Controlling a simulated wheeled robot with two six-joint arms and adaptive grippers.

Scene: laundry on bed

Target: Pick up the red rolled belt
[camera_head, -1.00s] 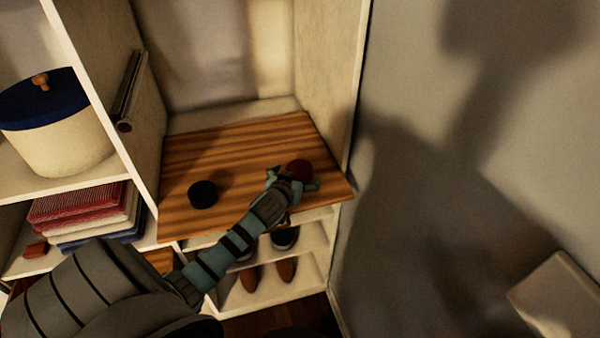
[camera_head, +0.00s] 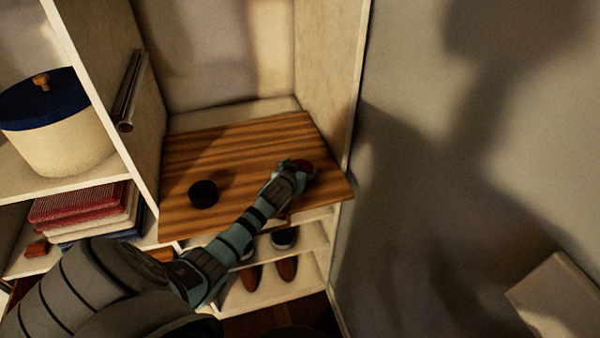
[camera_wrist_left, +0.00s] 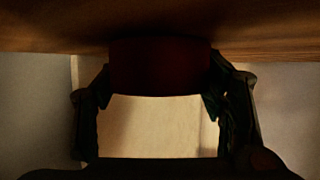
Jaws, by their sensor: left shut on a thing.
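The red rolled belt (camera_head: 303,166) is at the right part of the striped wooden shelf board (camera_head: 240,145), partly hidden by my gripper in the head view. My left gripper (camera_head: 299,171) is shut on it. In the left wrist view the belt (camera_wrist_left: 159,66) is a dark red roll between the two fingers (camera_wrist_left: 160,90), one at each side. The wood shows along the top of that view. I cannot tell whether the belt still touches the board. My right gripper is not in view.
A black roll (camera_head: 203,193) lies on the board left of my gripper. A side wall of the closet stands close on the right. Shoes (camera_head: 286,270) sit on the shelves below. Folded cloths (camera_head: 80,205) and a blue-lidded basket (camera_head: 55,125) are at left.

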